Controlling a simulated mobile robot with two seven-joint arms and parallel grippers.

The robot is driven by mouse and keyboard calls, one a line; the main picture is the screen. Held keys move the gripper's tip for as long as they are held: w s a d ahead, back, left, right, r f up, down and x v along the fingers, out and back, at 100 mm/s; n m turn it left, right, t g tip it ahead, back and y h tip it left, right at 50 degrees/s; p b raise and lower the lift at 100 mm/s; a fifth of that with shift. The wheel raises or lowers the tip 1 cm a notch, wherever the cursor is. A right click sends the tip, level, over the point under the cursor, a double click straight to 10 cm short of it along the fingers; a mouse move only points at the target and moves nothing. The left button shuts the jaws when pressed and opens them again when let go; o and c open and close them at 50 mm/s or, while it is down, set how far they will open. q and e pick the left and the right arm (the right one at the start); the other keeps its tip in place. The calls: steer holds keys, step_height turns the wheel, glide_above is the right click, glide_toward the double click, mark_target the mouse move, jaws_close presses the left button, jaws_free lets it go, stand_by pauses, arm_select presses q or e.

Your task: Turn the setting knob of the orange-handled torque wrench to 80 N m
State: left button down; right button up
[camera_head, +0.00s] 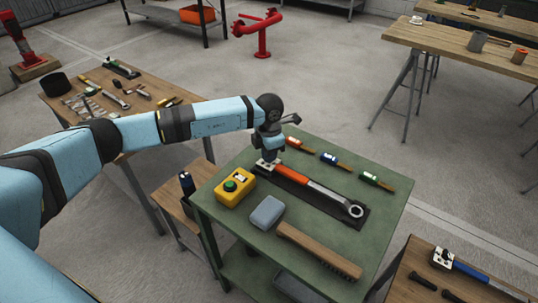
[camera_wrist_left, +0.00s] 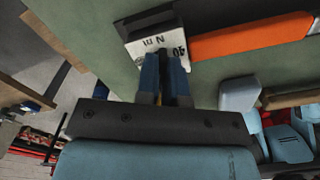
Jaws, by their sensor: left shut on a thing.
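The orange-handled torque wrench (camera_head: 293,174) lies on a dark mat (camera_head: 330,209) on the green table, its ring-shaped head (camera_head: 356,211) toward the right. Its orange handle also shows in the left wrist view (camera_wrist_left: 250,38). A white scale plate (camera_wrist_left: 150,45) at the handle's end reads "40" and "N m". My left gripper (camera_head: 267,160) is at that handle end. In the left wrist view its blue fingers (camera_wrist_left: 165,72) are close together at the plate and shut on the setting knob, which they mostly hide. My right gripper is not in view.
On the green table (camera_head: 225,212) are a yellow box with a green button (camera_head: 236,186), a grey block (camera_head: 267,212), a wooden-handled brush (camera_head: 318,250) and several tagged pieces (camera_head: 335,160) behind the wrench. A blue-handled wrench (camera_head: 475,273) lies on another table.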

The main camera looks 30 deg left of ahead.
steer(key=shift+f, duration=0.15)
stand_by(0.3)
arm_select(q)
steer(key=c, duration=1.2)
jaws_free()
steer(key=shift+c, duration=0.2)
steer(key=shift+r, duration=0.15)
step_height(320, 180, up, 14)
steer(key=shift+f, duration=0.2)
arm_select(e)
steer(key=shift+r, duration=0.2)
